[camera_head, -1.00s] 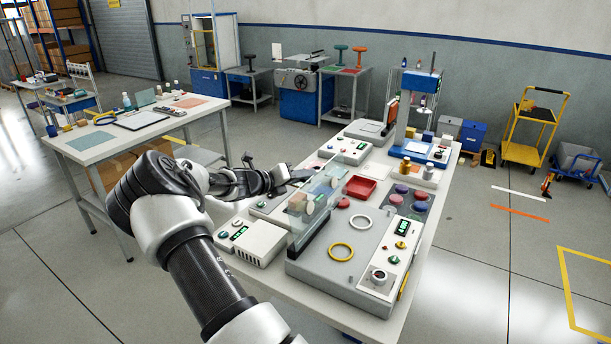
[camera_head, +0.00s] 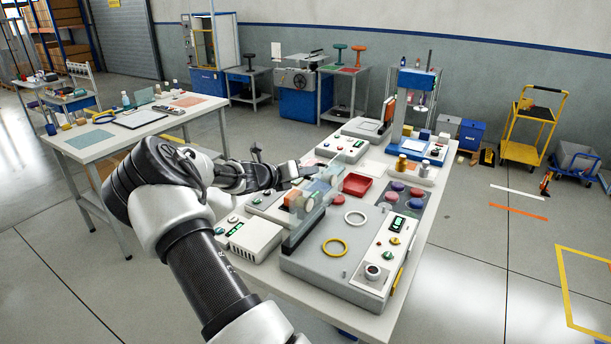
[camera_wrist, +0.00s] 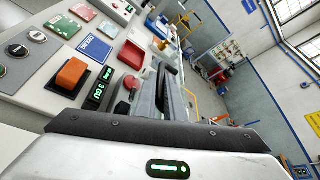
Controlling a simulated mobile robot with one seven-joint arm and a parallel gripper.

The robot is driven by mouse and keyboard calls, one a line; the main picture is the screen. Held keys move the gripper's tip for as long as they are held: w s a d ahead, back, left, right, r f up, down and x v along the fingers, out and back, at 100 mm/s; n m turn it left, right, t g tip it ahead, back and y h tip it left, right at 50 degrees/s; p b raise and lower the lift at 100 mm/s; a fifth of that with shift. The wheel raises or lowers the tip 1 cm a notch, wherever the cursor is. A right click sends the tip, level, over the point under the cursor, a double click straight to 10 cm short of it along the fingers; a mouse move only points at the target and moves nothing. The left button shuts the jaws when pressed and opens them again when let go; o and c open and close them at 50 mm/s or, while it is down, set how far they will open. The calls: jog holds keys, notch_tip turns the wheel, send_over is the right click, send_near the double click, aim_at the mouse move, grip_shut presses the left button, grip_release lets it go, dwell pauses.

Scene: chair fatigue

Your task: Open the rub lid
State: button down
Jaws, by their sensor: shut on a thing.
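The rub lid (camera_head: 322,198) is a see-through panel along the left side of the large grey tester (camera_head: 345,262). It stands raised on edge, so the tester's top with a yellow ring (camera_head: 335,247) and a white ring (camera_head: 356,217) is uncovered. My gripper (camera_head: 318,169) is at the lid's upper far end, reaching in from the left. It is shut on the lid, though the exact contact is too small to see. In the wrist view my dark fingers (camera_wrist: 172,88) point away over the bench, and the lid is hard to make out.
A white box (camera_head: 254,238) with a green readout stands left of the tester. An orange block (camera_head: 291,198) is close to the lid's left side. A red tray (camera_head: 357,184) and a blue-framed press (camera_head: 415,105) stand farther back.

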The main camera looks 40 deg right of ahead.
aim_at(323, 172)
jog(key=shift+s+d+r+m, duration=0.15)
jog(key=shift+s+d, duration=0.1)
jog(key=shift+s, duration=0.5)
jog(key=shift+s+d+r+m, duration=0.1)
jog(key=shift+s+d+m, duration=0.1)
jog(key=shift+s, duration=0.5)
jog(key=c, duration=2.1)
grip_release()
jog(key=v, duration=1.7)
jog(key=shift+s+a+r, duration=0.15)
jog(key=shift+s+a, duration=0.05)
